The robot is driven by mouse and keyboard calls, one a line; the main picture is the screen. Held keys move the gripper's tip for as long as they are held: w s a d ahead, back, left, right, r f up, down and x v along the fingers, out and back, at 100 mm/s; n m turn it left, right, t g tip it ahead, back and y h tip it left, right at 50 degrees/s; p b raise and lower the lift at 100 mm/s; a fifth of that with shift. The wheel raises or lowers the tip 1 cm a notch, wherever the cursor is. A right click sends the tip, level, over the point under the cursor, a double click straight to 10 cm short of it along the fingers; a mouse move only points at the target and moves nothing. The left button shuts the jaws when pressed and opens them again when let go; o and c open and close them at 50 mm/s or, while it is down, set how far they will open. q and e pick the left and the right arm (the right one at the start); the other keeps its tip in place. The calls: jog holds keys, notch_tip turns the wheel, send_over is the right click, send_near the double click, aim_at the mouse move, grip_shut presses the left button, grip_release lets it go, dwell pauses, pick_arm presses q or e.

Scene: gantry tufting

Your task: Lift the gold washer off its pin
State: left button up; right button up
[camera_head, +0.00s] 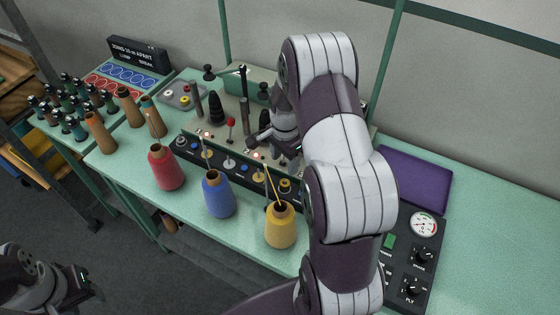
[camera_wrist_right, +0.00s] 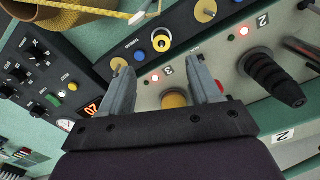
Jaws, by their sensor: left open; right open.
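A round gold piece (camera_wrist_right: 174,99), which looks like the gold washer, sits at the station marked 3. In the right wrist view it lies between the fingertips of my right gripper (camera_wrist_right: 164,85), partly hidden by the gripper's body. I cannot tell whether the fingers touch it, and its pin cannot be made out. My right gripper is open; in the head view it (camera_head: 272,143) is low over the machine panel, partly covered by its own arm. My left gripper (camera_head: 88,283) is open and empty at the lower left, away from the table.
Red (camera_head: 166,168), blue (camera_head: 218,195) and yellow (camera_head: 281,226) yarn cones stand along the panel's front. A black cone (camera_wrist_right: 273,76) stands close to my right gripper at station 2. A small tray (camera_head: 178,100) with discs lies at the back left.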

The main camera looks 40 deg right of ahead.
aim_at(284, 180)
jog(key=f, duration=0.3)
jog(key=f+p, duration=0.1)
jog(key=f, duration=0.2)
jog(key=f+p, duration=0.1)
jog(key=f, duration=0.2)
jog(key=shift+w+f, duration=0.1)
jog(key=shift+w, duration=0.2)
jog(key=shift+s+f, duration=0.1)
jog(key=shift+f, duration=0.25)
jog(key=shift+s+f, duration=0.1)
jog(key=shift+s, duration=0.05)
jog(key=c, duration=1.1)
jog(key=shift+o, duration=1.1)
jog(key=shift+c, duration=1.3)
jog(key=shift+r+p, duration=0.75)
jog(key=shift+p, duration=0.05)
jog(key=shift+r+p, duration=2.15)
jog(key=shift+r, duration=0.8)
